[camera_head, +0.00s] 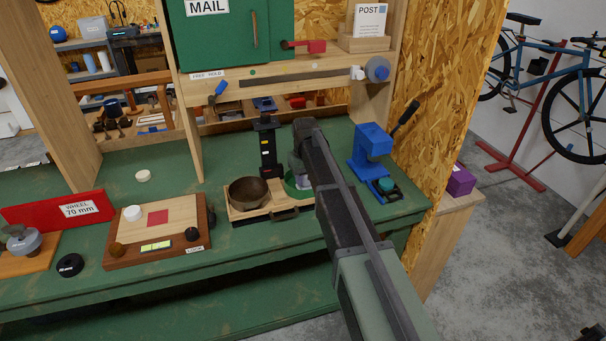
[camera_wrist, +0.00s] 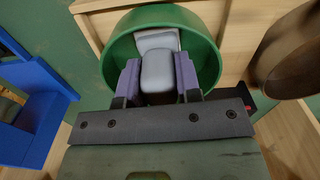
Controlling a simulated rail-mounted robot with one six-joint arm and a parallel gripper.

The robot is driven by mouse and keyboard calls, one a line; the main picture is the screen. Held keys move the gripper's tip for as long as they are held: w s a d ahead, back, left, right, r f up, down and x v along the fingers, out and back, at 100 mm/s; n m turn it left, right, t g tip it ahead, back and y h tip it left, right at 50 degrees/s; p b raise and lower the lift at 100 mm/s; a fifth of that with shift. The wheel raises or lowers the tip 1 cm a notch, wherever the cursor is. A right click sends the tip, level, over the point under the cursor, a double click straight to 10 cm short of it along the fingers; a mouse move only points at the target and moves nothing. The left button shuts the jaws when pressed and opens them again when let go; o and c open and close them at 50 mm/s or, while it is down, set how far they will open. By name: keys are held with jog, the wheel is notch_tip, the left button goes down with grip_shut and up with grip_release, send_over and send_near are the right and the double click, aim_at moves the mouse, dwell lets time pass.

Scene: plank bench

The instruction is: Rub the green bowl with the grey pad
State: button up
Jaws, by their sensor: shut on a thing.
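The green bowl (camera_wrist: 207,52) sits on a light wooden tray (camera_head: 238,212), and in the head view the bowl (camera_head: 290,187) is mostly hidden behind my arm. My gripper (camera_wrist: 158,88) is over the bowl with its fingers reaching inside the rim. It is shut on the grey pad (camera_wrist: 157,70), a pale rounded block between the two purple-grey fingers. The pad is inside the bowl's outline. A light grey square patch (camera_wrist: 157,41) shows just beyond the pad; I cannot tell whether the pad touches the bowl wall.
A brown bowl (camera_head: 248,192) stands on the same tray, left of the green bowl, and a black upright device (camera_head: 267,150) is behind it. A blue press (camera_head: 372,148) with a dark lever stands close on the right. A wooden board (camera_head: 160,232) lies further left.

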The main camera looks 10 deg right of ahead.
notch_tip(320, 180, up, 6)
jog(key=p, duration=0.6)
jog(key=shift+w, duration=0.1)
notch_tip(320, 180, up, 3)
jog(key=p, duration=0.3)
jog(key=shift+r, duration=0.2)
jog(key=shift+f, duration=0.15)
